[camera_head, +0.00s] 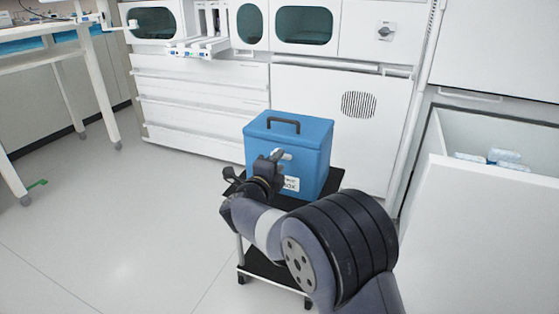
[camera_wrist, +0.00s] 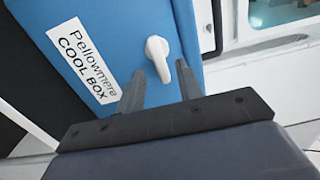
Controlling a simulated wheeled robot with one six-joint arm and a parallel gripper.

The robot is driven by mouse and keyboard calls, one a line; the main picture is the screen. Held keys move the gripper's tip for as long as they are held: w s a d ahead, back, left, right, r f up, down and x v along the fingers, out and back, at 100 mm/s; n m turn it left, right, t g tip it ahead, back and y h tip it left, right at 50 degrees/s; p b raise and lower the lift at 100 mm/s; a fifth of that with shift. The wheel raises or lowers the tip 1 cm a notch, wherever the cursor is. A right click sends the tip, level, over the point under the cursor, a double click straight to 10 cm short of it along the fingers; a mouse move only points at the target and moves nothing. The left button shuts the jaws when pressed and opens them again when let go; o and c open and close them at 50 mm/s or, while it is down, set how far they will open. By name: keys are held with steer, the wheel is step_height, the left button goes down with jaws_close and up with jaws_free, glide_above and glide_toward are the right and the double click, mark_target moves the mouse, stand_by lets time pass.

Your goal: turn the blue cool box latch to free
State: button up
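The blue cool box (camera_head: 318,150) stands upright on a small black-topped trolley, with a dark handle on its lid. It also fills much of the wrist view (camera_wrist: 130,25), with a white "Pellowmere COOL BOX" label (camera_wrist: 82,62). The white latch (camera_wrist: 157,55) is on its front face, a rounded lever whose narrower end points down toward my gripper in the wrist view. My gripper (camera_wrist: 159,68) is open, with one finger on each side of the lever's end and visible gaps on both sides. In the head view my gripper (camera_head: 272,164) is at the box front and partly covers it.
The trolley (camera_head: 330,180) has a black lower shelf. White cabinets and drawers (camera_head: 200,105) stand behind it. An open white bin (camera_head: 480,180) with packs inside is at right. A white table (camera_head: 50,60) is at left.

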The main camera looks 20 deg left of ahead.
steer(key=s+p, duration=0.2)
steer(key=s, duration=0.7)
steer(key=shift+s+a, duration=0.2)
steer(key=shift+a, duration=0.15)
steer(key=w+b, duration=0.2)
steer(key=w, duration=0.9)
steer(key=shift+d+r+b, duration=0.15)
steer(key=shift+d+b, duration=0.2)
steer(key=shift+d, duration=0.05)
steer(key=shift+s, duration=0.15)
